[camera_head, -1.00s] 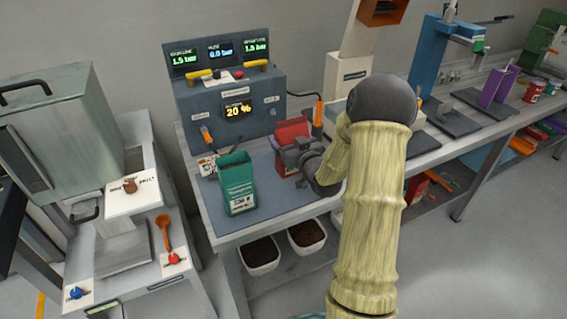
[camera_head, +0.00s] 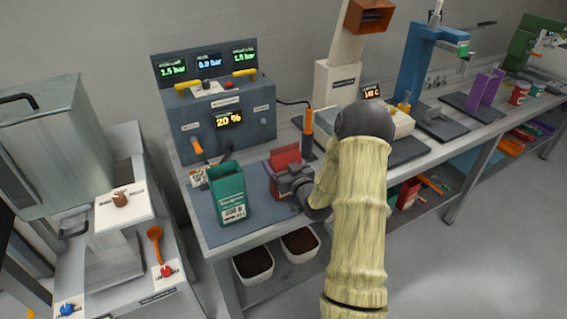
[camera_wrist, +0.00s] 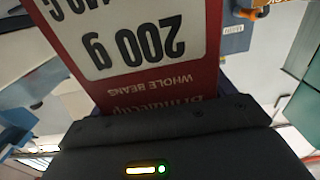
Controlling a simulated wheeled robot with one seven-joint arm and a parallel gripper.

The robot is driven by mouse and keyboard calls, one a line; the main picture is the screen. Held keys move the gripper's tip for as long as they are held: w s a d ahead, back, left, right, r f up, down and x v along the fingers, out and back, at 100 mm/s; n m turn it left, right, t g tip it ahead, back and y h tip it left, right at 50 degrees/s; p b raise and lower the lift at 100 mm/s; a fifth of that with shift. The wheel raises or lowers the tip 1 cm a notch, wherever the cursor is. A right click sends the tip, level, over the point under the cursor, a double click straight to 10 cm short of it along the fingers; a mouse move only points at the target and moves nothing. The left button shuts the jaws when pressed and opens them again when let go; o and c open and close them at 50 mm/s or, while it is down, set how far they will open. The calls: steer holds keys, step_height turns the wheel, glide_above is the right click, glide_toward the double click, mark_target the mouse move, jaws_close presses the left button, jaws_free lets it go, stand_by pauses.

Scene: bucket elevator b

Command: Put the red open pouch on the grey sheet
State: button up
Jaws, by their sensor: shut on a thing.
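The grey sheet (camera_head: 205,212) is a flat blue-grey mat on the bench in front of the dial machine. The green pouch stands upright on it.
The blue-grey machine (camera_head: 220,120) with lit displays stands behind the sheet. An orange-topped post (camera_head: 308,130) is close behind the red pouch. A cream scale-like device (camera_head: 385,122) is to the right. Two white bins (camera_head: 252,265) sit on the shelf below.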

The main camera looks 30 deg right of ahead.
steer(key=shift+f, duration=0.15)
steer(key=o, duration=0.7)
steer(key=shift+r, duration=0.2)
steer(key=s+b, duration=0.2)
steer(key=s, duration=1)
steer(key=shift+d, duration=0.2)
